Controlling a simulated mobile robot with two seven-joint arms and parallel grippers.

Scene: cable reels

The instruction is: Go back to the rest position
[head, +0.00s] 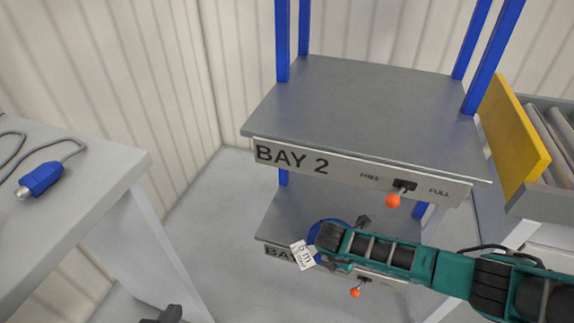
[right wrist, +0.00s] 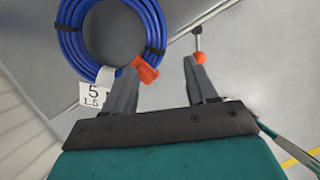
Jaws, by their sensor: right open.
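A coil of blue cable (head: 318,232) with a white tag (head: 302,254) is at the lower bay shelf (head: 290,215), partly hidden by my right arm. In the right wrist view the blue coil (right wrist: 72,40) has black ties, an orange piece (right wrist: 145,70) and a tag (right wrist: 93,95). My right gripper (head: 345,238) is at the coil's right side in the head view. It shows open in the right wrist view (right wrist: 160,82), with nothing seen clamped between its fingers. A dark part of my left gripper (head: 170,315) shows at the bottom edge; its jaws are unclear.
The upper BAY 2 shelf (head: 365,105) is empty, with an orange-knobbed lever (head: 393,200) on its front. A lower lever (head: 355,292) is near my right arm. A table (head: 85,165) with a blue connector (head: 40,178) stands left. A yellow-sided roller conveyor (head: 515,135) is right.

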